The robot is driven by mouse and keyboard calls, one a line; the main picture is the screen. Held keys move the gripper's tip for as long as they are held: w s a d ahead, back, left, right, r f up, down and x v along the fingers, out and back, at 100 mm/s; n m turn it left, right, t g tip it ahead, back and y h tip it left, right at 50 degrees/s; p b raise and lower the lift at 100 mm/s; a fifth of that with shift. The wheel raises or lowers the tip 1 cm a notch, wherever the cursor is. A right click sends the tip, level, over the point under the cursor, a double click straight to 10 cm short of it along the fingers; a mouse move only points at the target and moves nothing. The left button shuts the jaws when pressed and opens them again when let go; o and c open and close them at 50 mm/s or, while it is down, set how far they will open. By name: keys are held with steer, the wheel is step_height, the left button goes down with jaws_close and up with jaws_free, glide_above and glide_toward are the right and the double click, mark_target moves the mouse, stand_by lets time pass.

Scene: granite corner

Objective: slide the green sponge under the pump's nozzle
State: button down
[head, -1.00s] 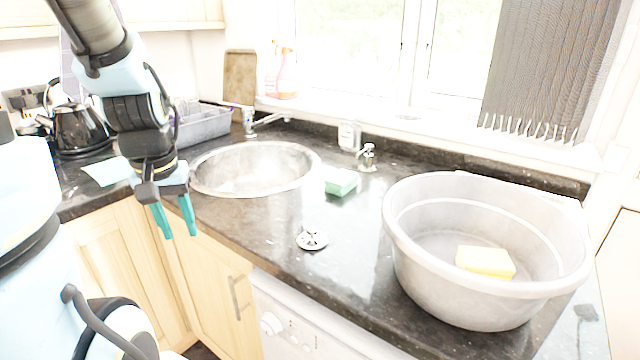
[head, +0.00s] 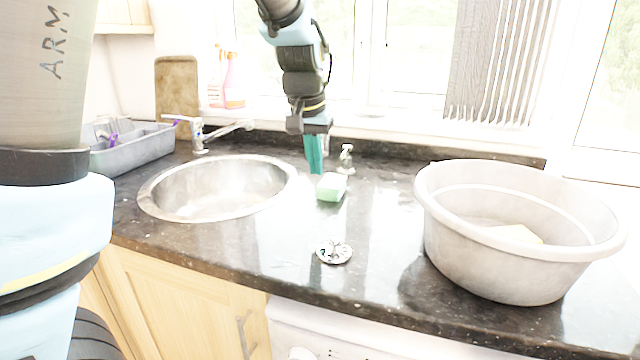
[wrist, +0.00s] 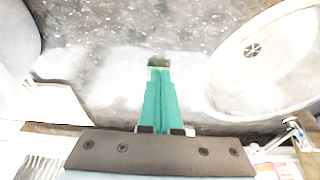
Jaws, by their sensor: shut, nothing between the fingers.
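The green sponge (head: 331,188), pale on top, lies on the dark counter between the sink and the grey basin. The pump (head: 346,160), with a small metal head, stands just behind it and slightly right; the sponge is in front of it. My gripper (head: 314,170) points down with its teal fingers shut and empty. Its tips are at the sponge's back left end; I cannot tell whether they touch it. In the wrist view the shut fingers (wrist: 159,75) hide most of what is at their tips, with a small dark green patch showing there. The pump is not clear there.
The round sink (head: 160,205) is left, the large grey basin (head: 520,265) with a yellow sponge (head: 515,233) right. A metal drain fitting (head: 334,252) lies on the front counter. The tap (head: 198,135) and dish rack (head: 130,150) are back left.

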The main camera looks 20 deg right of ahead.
mark_target(335, 177)
steer(key=p+x, duration=0.1)
steer(key=x, duration=0.8)
steer(key=shift+a+f, duration=0.15)
steer(key=shift+w+d+f+p, duration=0.1)
steer(key=shift+w+d+p, duration=0.65)
steer(key=shift+w+d, duration=0.4)
steer(key=shift+w+d+f, duration=0.1)
steer(key=shift+w+d, duration=0.2)
steer(key=shift+w, duration=0.1)
steer(key=w+d+p, duration=0.1)
steer(key=w+d, duration=0.4)
steer(key=w, duration=0.1)
steer(key=shift+d, duration=0.25)
steer(key=shift+s, duration=0.1)
